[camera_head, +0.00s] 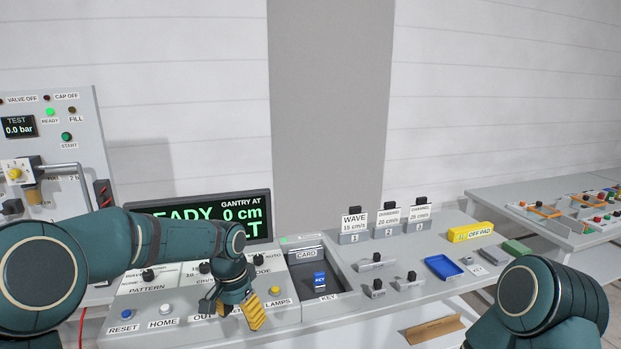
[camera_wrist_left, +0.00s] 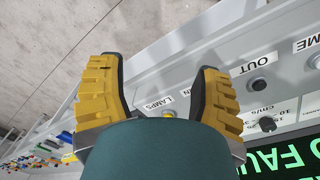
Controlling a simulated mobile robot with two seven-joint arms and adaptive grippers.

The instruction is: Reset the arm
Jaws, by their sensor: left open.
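My left arm reaches in from the left across the grey control panel (camera_head: 180,312). My left gripper (camera_head: 244,314) is over the panel's front right part, just left of the LAMPS label, with yellow-padded fingers. In the left wrist view the fingers (camera_wrist_left: 157,85) are spread apart with nothing held between them. The LAMPS label (camera_wrist_left: 160,103) and panel front edge show between them. My right arm shows at the lower right; its gripper is out of frame.
A display (camera_head: 258,212) stands behind the panel, partly hidden by my left arm. A tray with a blue key (camera_head: 320,281) lies right of the panel. Wave blocks (camera_head: 354,226), a blue tray (camera_head: 443,267) and a yellow pad (camera_head: 472,232) are further right. A valve cabinet (camera_head: 75,130) stands left.

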